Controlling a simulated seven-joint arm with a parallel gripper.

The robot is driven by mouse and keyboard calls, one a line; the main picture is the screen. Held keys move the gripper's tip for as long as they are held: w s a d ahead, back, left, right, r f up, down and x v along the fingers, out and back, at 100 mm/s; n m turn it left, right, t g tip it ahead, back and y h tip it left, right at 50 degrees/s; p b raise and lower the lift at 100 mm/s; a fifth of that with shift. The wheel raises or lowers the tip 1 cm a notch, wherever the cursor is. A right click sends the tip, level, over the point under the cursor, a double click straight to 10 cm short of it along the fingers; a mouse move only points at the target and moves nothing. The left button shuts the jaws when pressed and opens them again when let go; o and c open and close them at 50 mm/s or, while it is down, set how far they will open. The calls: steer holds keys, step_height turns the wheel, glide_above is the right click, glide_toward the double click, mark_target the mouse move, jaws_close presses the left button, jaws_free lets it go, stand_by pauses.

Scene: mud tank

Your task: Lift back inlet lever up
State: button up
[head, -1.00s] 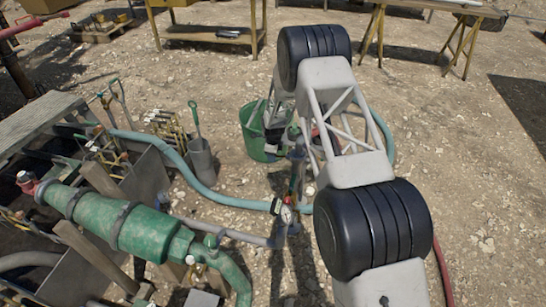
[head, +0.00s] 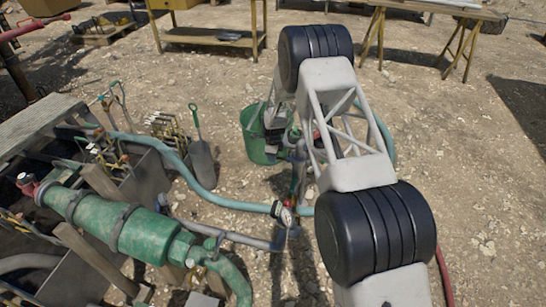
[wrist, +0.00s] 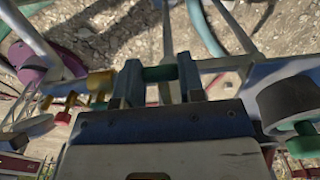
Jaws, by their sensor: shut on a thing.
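My gripper (wrist: 160,83) shows in the wrist view with its two green-grey fingers close together, shut on a narrow piece that I take to be the back inlet lever (wrist: 167,35). This piece is a thin grey bar running away upward in the picture; its gripped part is mostly hidden between the fingers. In the head view my gripper (head: 274,140) is small, dark and partly hidden by my arm, in front of the green bucket (head: 257,138). An upright pipe with a red part (head: 292,186) and a round gauge (head: 286,216) stands just below it.
A teal hose (head: 200,193) runs from the left tank to the gauge pipe. A large green cylinder (head: 120,225) lies at the left. A shovel (head: 200,155) stands left of the bucket. Brass and red valve parts (wrist: 98,84) sit close left of my gripper. Open gravel lies right.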

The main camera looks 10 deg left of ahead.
steer(key=shift+d+r, duration=0.1)
steer(key=shift+r, duration=0.85)
steer(key=shift+d+r, duration=0.2)
steer(key=shift+r, duration=0.3)
steer(key=shift+d+r, duration=0.15)
steer(key=shift+r, duration=0.3)
steer(key=o, duration=1.5)
steer(key=shift+r, duration=0.1)
steer(key=shift+r, duration=3.85)
